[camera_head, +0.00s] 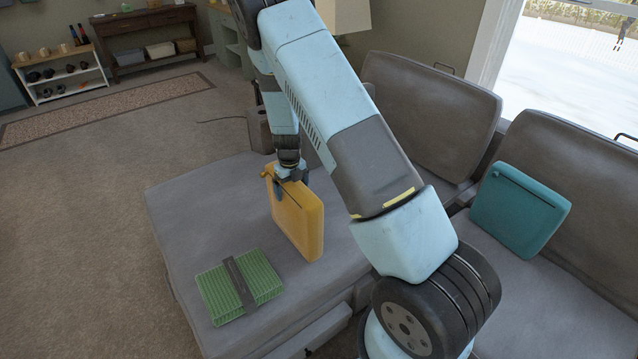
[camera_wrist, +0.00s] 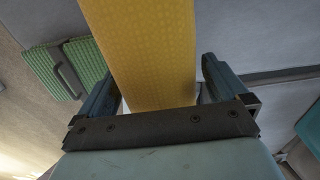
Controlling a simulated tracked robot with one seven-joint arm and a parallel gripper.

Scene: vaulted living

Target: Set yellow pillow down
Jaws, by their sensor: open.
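The yellow pillow (camera_head: 298,222) stands on edge on the grey sofa's chaise seat (camera_head: 196,207), its lower edge seeming to touch the cushion. My gripper (camera_head: 287,185) is at the pillow's top edge, pointing down. In the wrist view my gripper (camera_wrist: 160,100) is open, with one finger on each side of the yellow pillow (camera_wrist: 148,45). A gap shows between the pillow and the right finger; the left finger is close to it. The pillow's lower edge is hidden in the wrist view.
A green folded blanket with a dark band (camera_head: 240,286) lies on the chaise in front of the pillow. A teal pillow (camera_head: 519,209) leans on the right seat. A low shelf (camera_head: 62,76) and a rug (camera_head: 108,106) are at the back left. The chaise's left part is clear.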

